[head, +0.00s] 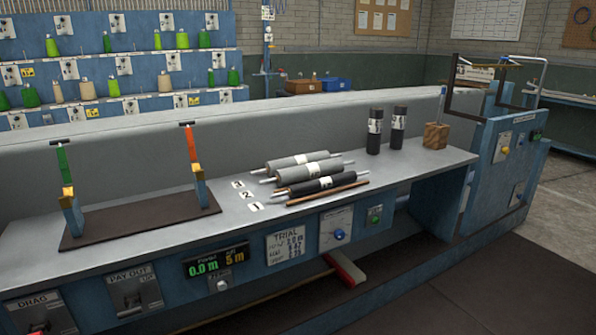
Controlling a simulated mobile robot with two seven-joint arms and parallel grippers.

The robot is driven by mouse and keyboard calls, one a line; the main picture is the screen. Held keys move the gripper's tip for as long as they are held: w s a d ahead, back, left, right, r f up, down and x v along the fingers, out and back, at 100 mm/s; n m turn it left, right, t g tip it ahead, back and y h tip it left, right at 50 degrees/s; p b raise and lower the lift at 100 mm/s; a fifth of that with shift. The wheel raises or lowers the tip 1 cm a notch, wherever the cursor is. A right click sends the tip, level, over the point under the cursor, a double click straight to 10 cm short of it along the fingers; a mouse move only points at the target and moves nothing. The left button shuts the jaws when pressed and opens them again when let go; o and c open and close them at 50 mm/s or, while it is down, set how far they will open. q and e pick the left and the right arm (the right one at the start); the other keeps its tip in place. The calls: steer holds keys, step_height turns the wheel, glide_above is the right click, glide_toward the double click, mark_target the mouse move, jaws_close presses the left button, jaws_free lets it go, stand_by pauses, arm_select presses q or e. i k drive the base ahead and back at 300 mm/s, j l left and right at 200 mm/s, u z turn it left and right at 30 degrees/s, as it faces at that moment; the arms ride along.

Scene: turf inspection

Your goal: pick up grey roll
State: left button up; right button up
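Three rolls with thin metal end shafts lie side by side on the grey bench, right of its middle, in the head view. The rear roll (283,162) is grey with a white label. The middle roll (324,167) is also grey, slightly darker, with a white label. The front roll (300,187) is black with a white label. Small numbered tags (247,195) lie on the bench at their left ends. Neither of my grippers is in view.
A brown rod (328,193) lies before the rolls. Two dark cylinders (373,142) (397,137) and a wooden block (436,136) stand to the right. A stand with a dark base (140,216) and two posts is at left.

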mark_target(304, 173)
steer(key=i+l+u, duration=0.15)
steer(key=u, duration=0.3)
steer(key=i+l+u, duration=0.2)
steer(key=u, duration=0.25)
steer(key=i+l+u, duration=0.15)
steer(key=l, duration=0.15)
steer(key=l+u, duration=0.1)
steer(key=l, duration=0.15)
steer(key=i+l+u, duration=0.15)
steer(key=l, duration=0.2)
steer(key=i+l, duration=0.1)
steer(key=l, duration=0.35)
steer(key=i+l+u, duration=0.1)
steer(key=l, duration=0.35)
